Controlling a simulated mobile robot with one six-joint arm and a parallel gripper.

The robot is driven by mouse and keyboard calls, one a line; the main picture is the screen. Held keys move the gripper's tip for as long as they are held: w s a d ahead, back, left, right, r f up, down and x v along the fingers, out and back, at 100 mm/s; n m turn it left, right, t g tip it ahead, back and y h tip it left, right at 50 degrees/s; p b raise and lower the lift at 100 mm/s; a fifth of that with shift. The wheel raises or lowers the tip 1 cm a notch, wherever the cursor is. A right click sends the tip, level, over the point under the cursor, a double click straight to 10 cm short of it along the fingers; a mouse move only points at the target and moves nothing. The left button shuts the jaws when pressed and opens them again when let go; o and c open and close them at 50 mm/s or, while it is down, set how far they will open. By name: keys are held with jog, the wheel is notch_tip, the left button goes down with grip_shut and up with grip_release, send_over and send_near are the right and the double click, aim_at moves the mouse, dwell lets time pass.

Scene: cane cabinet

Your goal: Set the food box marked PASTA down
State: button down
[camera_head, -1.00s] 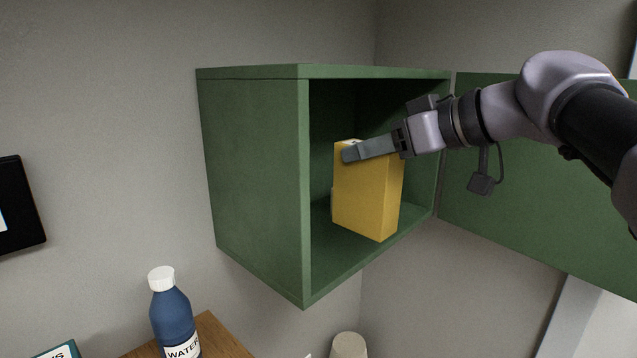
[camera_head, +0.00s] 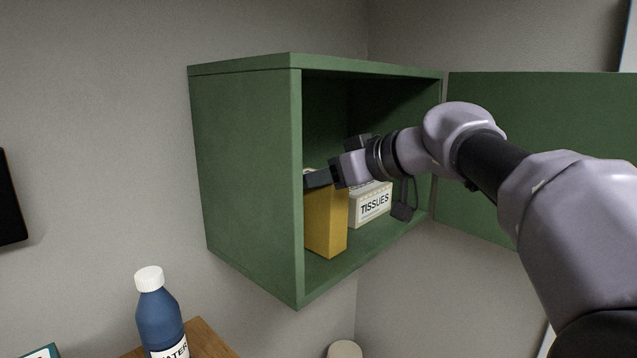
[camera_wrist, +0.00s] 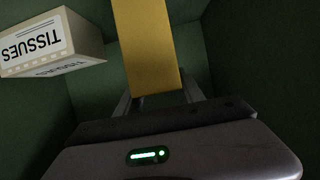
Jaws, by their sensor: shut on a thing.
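A yellow food box (camera_head: 326,220) stands upright inside the open green wall cabinet (camera_head: 248,165), close to its left wall. No PASTA marking shows on the faces in view. My gripper (camera_head: 318,178) is shut on the upper part of the box. In the wrist view the yellow box (camera_wrist: 146,45) sits between the fingers (camera_wrist: 160,101). The cabinet's left wall hides part of the box in the head view. Its lower end is close to the cabinet floor, but I cannot tell whether it touches.
A white box marked TISSUES (camera_head: 370,204) stands in the cabinet, right of the yellow box; it also shows in the wrist view (camera_wrist: 45,45). The cabinet door (camera_head: 540,150) is open to the right. A blue water bottle (camera_head: 160,315) stands on a wooden surface (camera_head: 208,343) below.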

jog(key=shift+s, duration=0.1)
jog(key=c, duration=1)
grip_release()
jog(key=shift+d, duration=0.15)
jog(key=shift+c, duration=0.2)
jog(key=o, duration=0.3)
jog(key=shift+f, duration=0.1)
jog(key=shift+r, duration=0.2)
jog(key=p+v, duration=0.1)
jog(key=v, duration=1.1)
